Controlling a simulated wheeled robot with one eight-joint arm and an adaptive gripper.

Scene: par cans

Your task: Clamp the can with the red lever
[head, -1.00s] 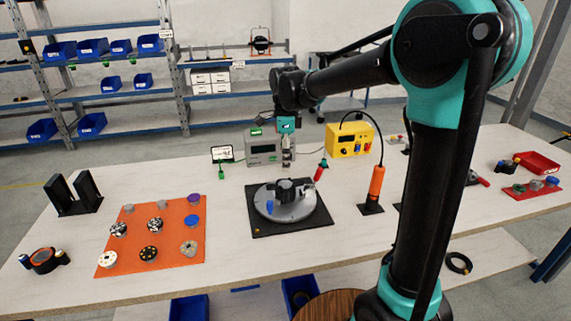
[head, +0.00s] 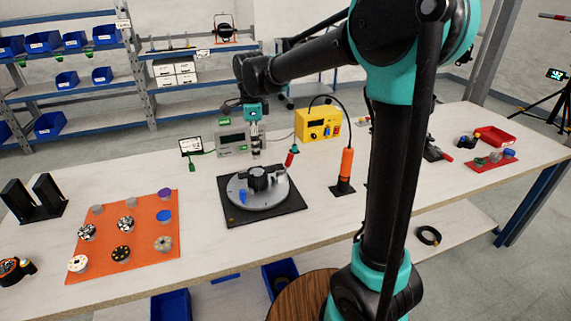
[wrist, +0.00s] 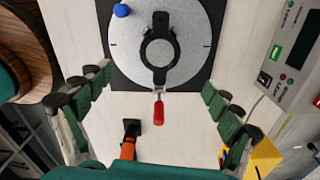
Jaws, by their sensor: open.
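The clamp fixture is a round grey plate (head: 240,200) on a black square base (head: 290,205). A black clamp ring (head: 262,177) stands on the plate. The red lever (head: 290,158) sticks out at its far right. In the wrist view the ring (wrist: 145,52) encircles a grey round area; I cannot tell whether that is a can top or the plate. The red lever (wrist: 159,112) there points down toward my gripper. My gripper (wrist: 157,88) is open and empty, its green-padded fingers spread either side of the lever, not touching it. My gripper (head: 255,145) hangs beyond the plate in the head view.
An orange mat (head: 140,255) with several round cans lies left. A blue knob (wrist: 122,10) sits on the plate. An orange tool on a stand (head: 346,168), a yellow box (head: 319,124) and a grey instrument (head: 233,140) stand close by. Bare table lies between mat and fixture.

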